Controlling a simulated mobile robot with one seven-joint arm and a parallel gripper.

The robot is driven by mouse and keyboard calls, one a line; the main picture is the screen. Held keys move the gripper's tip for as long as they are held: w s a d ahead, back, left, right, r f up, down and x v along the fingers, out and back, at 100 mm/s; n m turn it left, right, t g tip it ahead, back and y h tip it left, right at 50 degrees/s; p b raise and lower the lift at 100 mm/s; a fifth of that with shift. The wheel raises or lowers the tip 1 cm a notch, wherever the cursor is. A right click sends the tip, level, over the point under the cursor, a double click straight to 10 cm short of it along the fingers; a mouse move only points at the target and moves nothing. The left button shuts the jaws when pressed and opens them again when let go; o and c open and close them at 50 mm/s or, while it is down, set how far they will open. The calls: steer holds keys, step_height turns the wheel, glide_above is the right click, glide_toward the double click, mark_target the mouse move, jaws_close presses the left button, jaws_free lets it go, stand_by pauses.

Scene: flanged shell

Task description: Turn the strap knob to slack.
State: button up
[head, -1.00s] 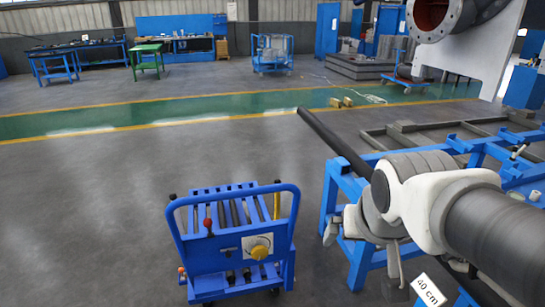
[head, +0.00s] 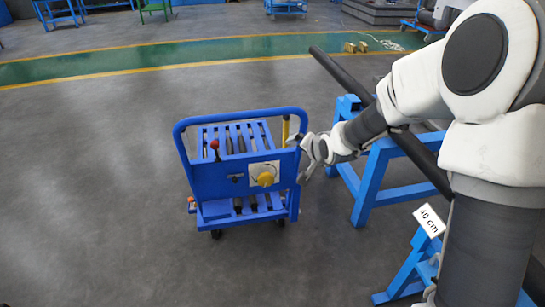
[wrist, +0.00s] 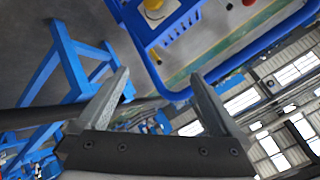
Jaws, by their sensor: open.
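The yellow strap knob (head: 265,179) sits on a pale square plate (head: 257,170) on the near panel of a blue cart (head: 215,185). In the wrist view a yellow part, likely the knob (wrist: 153,5), shows at the top edge and is partly cut off. My gripper (head: 300,160) is at the right side of the cart, to the right of the knob and apart from it. In the wrist view its two fingers (wrist: 160,82) are spread with nothing between them. Whether a finger touches the cart frame, I cannot tell.
The cart's blue tube handle (head: 240,114) arches over the panel, and a red-tipped lever (head: 214,145) stands left of the knob. A blue trestle (head: 372,180) carrying a dark pipe (head: 345,75) stands to the right. The floor (head: 90,200) left of the cart is clear.

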steer(key=w+a+f+m+t+b, duration=0.1)
steer(key=a+f+m+t+b, duration=0.1)
steer(key=f+m, duration=0.4)
steer(key=w+a+f+m+t+y+b, duration=0.1)
steer(key=a+f+m+t+b, duration=0.2)
steer(key=f, duration=1.2)
steer(key=w+a+f+m+t+b, duration=0.2)
steer(key=a+f+m, duration=0.1)
steer(key=f+m, duration=0.6)
step_height(320, 180, down, 2)
steer(key=shift+f+t+y+b, duration=0.2)
steer(key=shift+t+y+b, duration=0.15)
steer(key=shift+t+y, duration=0.05)
steer(key=shift+w, duration=0.2)
